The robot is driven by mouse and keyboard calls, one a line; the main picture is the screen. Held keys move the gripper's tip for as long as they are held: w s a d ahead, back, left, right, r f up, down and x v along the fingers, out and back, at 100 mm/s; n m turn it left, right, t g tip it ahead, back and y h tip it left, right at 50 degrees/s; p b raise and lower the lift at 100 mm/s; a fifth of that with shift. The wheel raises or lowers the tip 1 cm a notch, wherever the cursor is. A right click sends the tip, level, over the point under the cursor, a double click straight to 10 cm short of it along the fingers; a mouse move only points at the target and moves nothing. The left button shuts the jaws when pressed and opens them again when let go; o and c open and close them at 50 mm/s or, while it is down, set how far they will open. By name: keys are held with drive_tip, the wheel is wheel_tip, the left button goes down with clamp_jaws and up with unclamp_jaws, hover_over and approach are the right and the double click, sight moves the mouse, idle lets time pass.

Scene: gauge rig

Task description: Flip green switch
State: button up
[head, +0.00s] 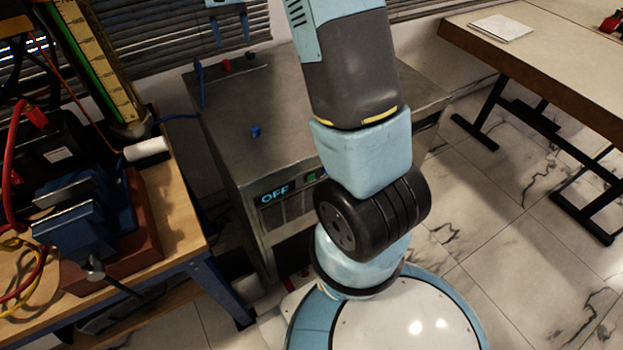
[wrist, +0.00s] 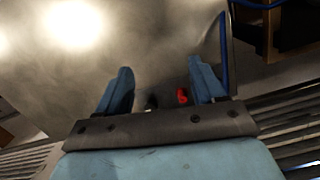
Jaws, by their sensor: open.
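The green switch (head: 310,177) is a small lit green piece on the front face of the metal box (head: 225,130), just right of a display (head: 275,193) reading OFF. My arm covers the area to its right. My gripper (head: 231,30) shows at the top of the head view, behind the box's top and apart from the switch. In the wrist view my gripper (wrist: 162,78) is open, its two blue fingers apart with nothing held. The switch does not show in the wrist view.
A red terminal (head: 227,65) and a blue knob (head: 255,131) are on the box's top; the red terminal (wrist: 182,96) also shows between my fingers. A wooden bench with a blue vise (head: 85,215) stands left. A table (head: 540,45) stands right; the tiled floor between is clear.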

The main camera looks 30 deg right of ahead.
drive_tip(key=shift+c, duration=0.9)
drive_tip(key=shift+s+r, duration=0.25)
drive_tip(key=shift+r, duration=0.1)
drive_tip(key=shift+c, duration=0.7)
drive_tip(key=shift+t, duration=0.7)
drive_tip(key=s+r, duration=0.6)
drive_tip(key=r, duration=0.1)
drive_tip(key=shift+s, duration=0.15)
drive_tip(key=c, duration=0.6)
drive_tip(key=shift+n+t, duration=0.5)
drive_tip(key=shift+t, duration=0.4)
drive_tip(key=s+r, duration=0.1)
drive_tip(key=s, duration=0.2)
drive_tip(key=s+r, duration=0.2)
drive_tip(key=s, duration=0.1)
drive_tip(key=s+r, duration=0.2)
drive_tip(key=shift+s+r, duration=0.25)
drive_tip(key=shift+s, duration=0.15)
clamp_jaws()
drive_tip(key=s+r+n+t, duration=0.1)
drive_tip(key=s+t, duration=0.2)
drive_tip(key=s, duration=1.7)
drive_tip(key=shift+s+a+r+t, duration=0.2)
drive_tip(key=shift+r+t, duration=0.15)
drive_tip(key=shift+t, duration=0.05)
drive_tip(key=shift+s, duration=0.15)
